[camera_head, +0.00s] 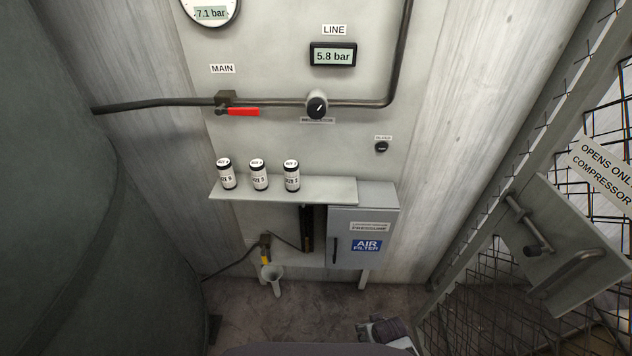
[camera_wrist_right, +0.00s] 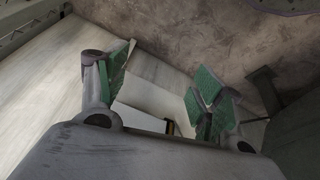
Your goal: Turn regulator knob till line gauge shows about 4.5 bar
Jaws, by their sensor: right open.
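The black regulator knob (camera_head: 317,105) sits on the pipe on the wall panel, with a white pointer mark tilted up and right. Above it the line gauge (camera_head: 333,56) reads 5.8 bar under a LINE label. My right gripper (camera_head: 388,333) is low at the bottom edge of the head view, far below the knob and touching nothing I can see. In the right wrist view its green-padded fingers (camera_wrist_right: 160,90) are spread apart with nothing between them. My left gripper is not in the head view.
A main gauge (camera_head: 210,10) reads 7.1 bar. A red-handled valve (camera_head: 242,112) is left of the knob. A shelf (camera_head: 325,192) with 3 cans and an air filter box (camera_head: 375,225) are below. A mesh gate (camera_head: 540,235) stands right, a dark tank (camera_head: 80,200) left.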

